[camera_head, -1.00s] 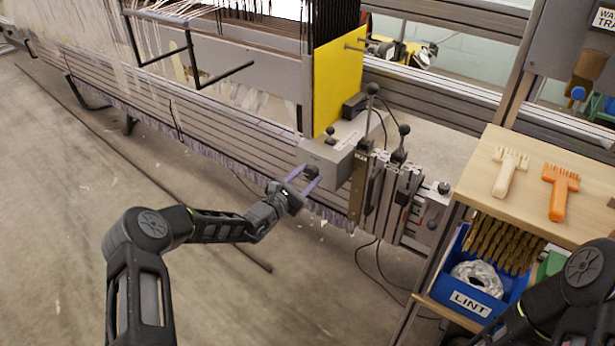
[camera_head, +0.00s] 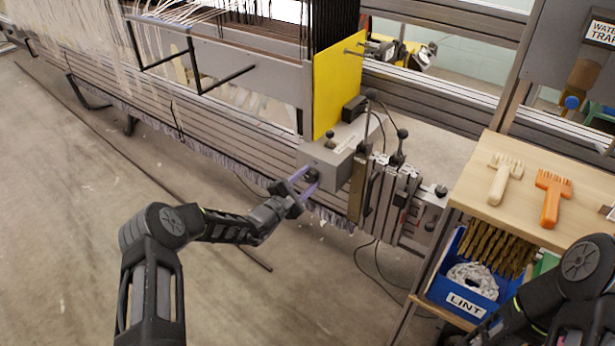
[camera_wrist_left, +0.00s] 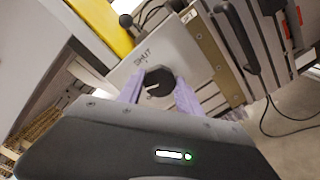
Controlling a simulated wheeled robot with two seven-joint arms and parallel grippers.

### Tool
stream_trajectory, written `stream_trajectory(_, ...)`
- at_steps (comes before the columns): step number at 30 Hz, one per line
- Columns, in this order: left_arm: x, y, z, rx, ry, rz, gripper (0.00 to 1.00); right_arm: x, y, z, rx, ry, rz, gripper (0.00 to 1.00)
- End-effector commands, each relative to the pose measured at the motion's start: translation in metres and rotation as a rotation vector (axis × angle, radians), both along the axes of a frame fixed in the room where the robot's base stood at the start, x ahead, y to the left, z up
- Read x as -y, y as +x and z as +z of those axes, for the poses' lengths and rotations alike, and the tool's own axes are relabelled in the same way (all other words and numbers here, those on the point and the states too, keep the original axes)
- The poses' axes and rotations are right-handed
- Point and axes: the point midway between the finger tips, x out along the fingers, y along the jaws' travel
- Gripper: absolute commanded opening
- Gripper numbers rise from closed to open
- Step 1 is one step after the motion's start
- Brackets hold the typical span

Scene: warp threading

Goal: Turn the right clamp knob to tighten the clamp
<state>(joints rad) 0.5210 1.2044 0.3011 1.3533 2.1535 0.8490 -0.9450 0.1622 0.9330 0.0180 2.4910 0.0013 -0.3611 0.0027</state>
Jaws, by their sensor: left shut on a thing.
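The right clamp knob (camera_head: 310,175) is a small dark round knob on the front of a grey box (camera_head: 330,155) at the near right end of the loom beam. In the left wrist view the knob (camera_wrist_left: 157,82) is black with a white pointer mark, below the word "SHUT" on the plate. My left gripper (camera_head: 303,183) is shut on the knob, with one purple finger on either side of it. The fingers partly hide the knob's sides. My right arm shows at the lower right; its gripper is out of view.
A yellow panel (camera_head: 338,85) stands behind the grey box. Upright levers (camera_head: 401,148) rise right of it. A wooden shelf (camera_head: 520,165) holds a cream brush (camera_head: 504,178) and an orange brush (camera_head: 552,196), with a blue LINT bin (camera_head: 468,280) below. Open floor lies front left.

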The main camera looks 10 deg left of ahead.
Motion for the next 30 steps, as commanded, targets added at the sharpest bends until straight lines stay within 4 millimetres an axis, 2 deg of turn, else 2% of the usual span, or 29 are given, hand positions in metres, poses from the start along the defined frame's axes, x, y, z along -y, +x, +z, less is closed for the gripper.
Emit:
stream_trajectory(12, 0.0010, -0.0004, -0.0004, 0.146, 0.368, -0.001, 0.01, -0.0027, -0.0029, 0.0108, -0.005, 0.004, 0.006, 0.00)
stream_trajectory(30, 0.0013, -0.0006, -0.0032, 0.352, 0.890, -0.003, 0.01, -0.0032, -0.0034, 0.0121, -0.006, 0.005, 0.008, 0.00)
